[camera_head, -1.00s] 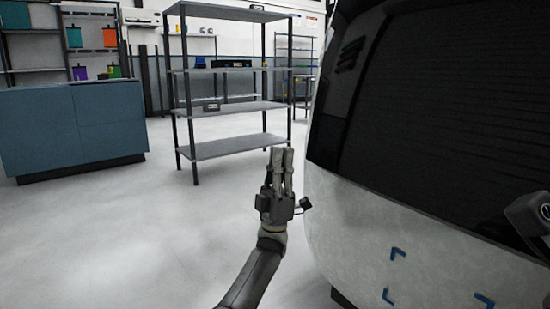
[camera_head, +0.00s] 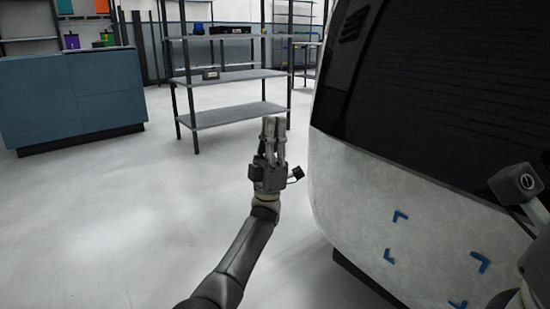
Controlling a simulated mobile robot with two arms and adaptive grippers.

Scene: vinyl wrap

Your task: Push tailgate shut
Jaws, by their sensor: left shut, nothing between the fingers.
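The tailgate (camera_head: 385,205) is the white rear panel of a vehicle on the right, with a large dark window (camera_head: 430,85) above. It looks flush with the body, though its edges are partly out of frame. Blue corner marks (camera_head: 400,216) are on its lower part. My left gripper (camera_head: 273,125) points up, shut and empty, to the left of the vehicle and apart from it in the picture. Part of my right arm shows at the right edge in front of the tailgate; its fingers are not in view.
A grey metal shelf rack (camera_head: 235,114) stands on the floor behind my left gripper. A blue cabinet (camera_head: 70,97) is at the left.

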